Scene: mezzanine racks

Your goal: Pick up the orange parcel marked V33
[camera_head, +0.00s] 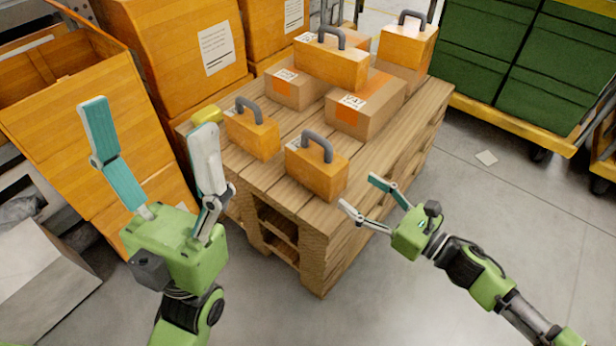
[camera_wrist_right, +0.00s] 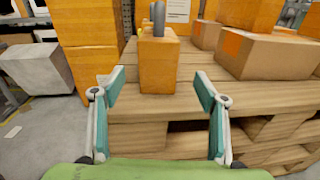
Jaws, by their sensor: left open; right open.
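Several orange parcels with grey handles are on the wooden pallet stack (camera_head: 232,172). One stands at its near edge (camera_head: 316,176), one to the left (camera_head: 253,136), one on top of cardboard boxes (camera_head: 331,63) and one at the back right (camera_head: 408,45). I cannot read V33 on any of them. My right gripper (camera_head: 357,191) is open and empty, just right of the near parcel. In the right wrist view an orange parcel (camera_wrist_right: 159,68) stands ahead, between the open fingers (camera_wrist_right: 150,92) but beyond their tips. My left gripper (camera_head: 151,117) is open and empty, left of the pallet.
Cardboard boxes (camera_head: 367,106) with orange patches sit on the pallet behind the near parcels. Large orange crates (camera_head: 180,50) stand at the left and back. Green crates (camera_head: 555,70) on a yellow cart stand at the right. The floor (camera_head: 500,220) right of the pallet is mostly clear.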

